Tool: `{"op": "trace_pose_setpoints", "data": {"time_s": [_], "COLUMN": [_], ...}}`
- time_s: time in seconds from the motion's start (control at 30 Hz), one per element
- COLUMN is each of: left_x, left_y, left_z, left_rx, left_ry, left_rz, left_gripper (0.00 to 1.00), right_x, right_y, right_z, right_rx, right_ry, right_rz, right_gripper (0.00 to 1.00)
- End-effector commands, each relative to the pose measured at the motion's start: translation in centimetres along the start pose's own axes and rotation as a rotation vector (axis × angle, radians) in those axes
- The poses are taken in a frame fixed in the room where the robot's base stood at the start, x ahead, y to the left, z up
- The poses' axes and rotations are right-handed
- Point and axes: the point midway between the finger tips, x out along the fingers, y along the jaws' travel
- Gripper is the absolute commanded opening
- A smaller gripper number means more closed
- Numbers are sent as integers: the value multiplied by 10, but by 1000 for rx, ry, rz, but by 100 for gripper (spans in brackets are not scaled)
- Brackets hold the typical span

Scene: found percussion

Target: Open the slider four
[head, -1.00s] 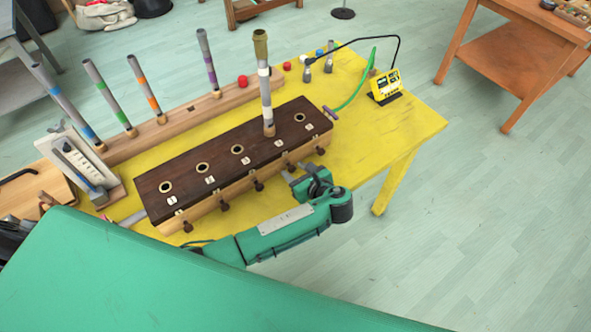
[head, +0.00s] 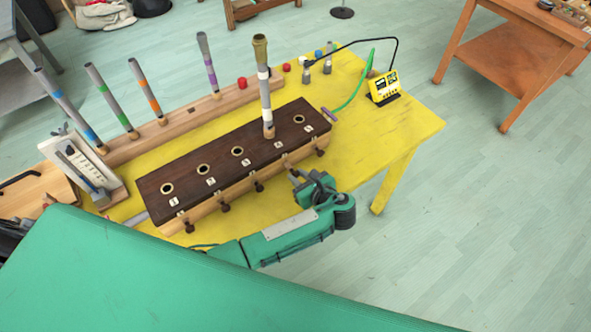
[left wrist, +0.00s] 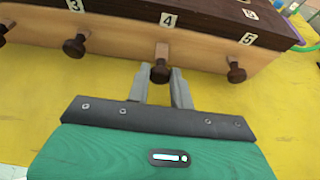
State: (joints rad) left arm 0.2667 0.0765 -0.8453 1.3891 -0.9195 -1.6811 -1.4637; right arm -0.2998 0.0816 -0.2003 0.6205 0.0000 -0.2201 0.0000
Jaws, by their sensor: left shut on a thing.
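The dark-topped wooden wind chest (head: 225,172) lies on the yellow table, with numbered holes and a row of knobbed sliders along its front. A tube with white and grey bands (head: 265,95) stands upright at hole four. In the left wrist view, the dark knob of slider four (left wrist: 160,73) is below label 4, between my fingertips. Its pale stem shows, and the knob stands farther out than its neighbours, knob three (left wrist: 74,46) and knob five (left wrist: 236,73). My left gripper (head: 295,176) is shut on knob four; it also shows in the left wrist view (left wrist: 160,84). My right gripper is out of view.
Several banded tubes stand in a wooden rack (head: 180,122) behind the chest. A yellow meter (head: 383,87) with a green cable is at the table's far right. A green surface (head: 150,275) fills the near foreground.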

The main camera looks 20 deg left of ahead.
Motion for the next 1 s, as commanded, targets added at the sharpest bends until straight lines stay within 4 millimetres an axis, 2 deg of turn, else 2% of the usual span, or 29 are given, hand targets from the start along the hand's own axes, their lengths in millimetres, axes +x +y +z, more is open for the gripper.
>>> {"op": "trace_pose_setpoints", "data": {"time_s": [0.07,0.37,0.4,0.47,0.8,0.87,1.0], "left_x": [-8,-8,-8,-8,-11,-16,-39], "left_y": [0,0,0,0,0,0,0], "left_z": [0,-3,-3,-3,-4,-4,-6], "left_rx": [3,0,0,0,0,0,-1], "left_ry": [3,0,0,0,1,1,4], "left_rz": [1,0,0,0,-1,-1,-2], "left_gripper": [0,0,30,42,43,43,43], "right_x": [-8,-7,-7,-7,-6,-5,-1], "right_y": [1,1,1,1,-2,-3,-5], "right_z": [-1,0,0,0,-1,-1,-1], "right_rx": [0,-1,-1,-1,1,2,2], "right_ry": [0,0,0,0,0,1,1], "right_rz": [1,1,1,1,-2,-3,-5], "right_gripper": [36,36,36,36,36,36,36]}}
